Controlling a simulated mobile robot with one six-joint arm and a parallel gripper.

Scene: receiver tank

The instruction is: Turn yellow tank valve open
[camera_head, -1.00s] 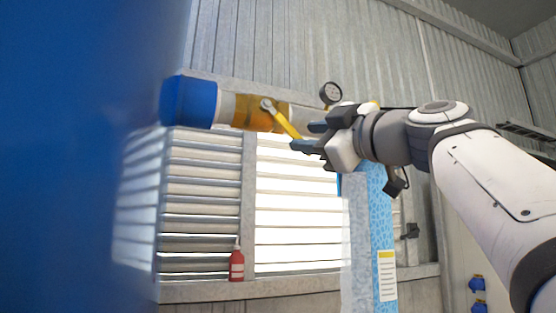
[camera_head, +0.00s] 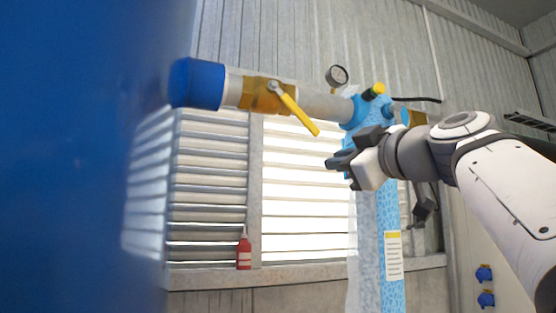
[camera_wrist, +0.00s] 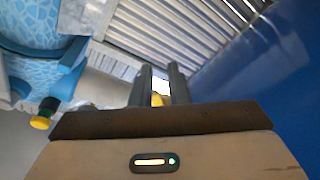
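The yellow valve handle (camera_head: 300,115) is on the brass-coloured valve body (camera_head: 256,94) of a horizontal grey pipe. It slants down to the right from its pivot, and its full length shows. My gripper (camera_head: 337,160) is below and right of the handle's free end, apart from it in the head view. In the wrist view, my gripper's two dark fingers (camera_wrist: 159,84) stand apart with a gap between them. A small yellow patch (camera_wrist: 157,100) shows in that gap; I cannot tell whether it is the handle. Nothing appears held.
A large blue surface (camera_head: 70,150) fills the left side. A blue cap (camera_head: 196,83) ends the pipe. A blue fitting with a yellow-topped knob (camera_head: 379,88) and a gauge (camera_head: 337,76) are near my arm. A red bottle (camera_head: 244,252) stands on the sill.

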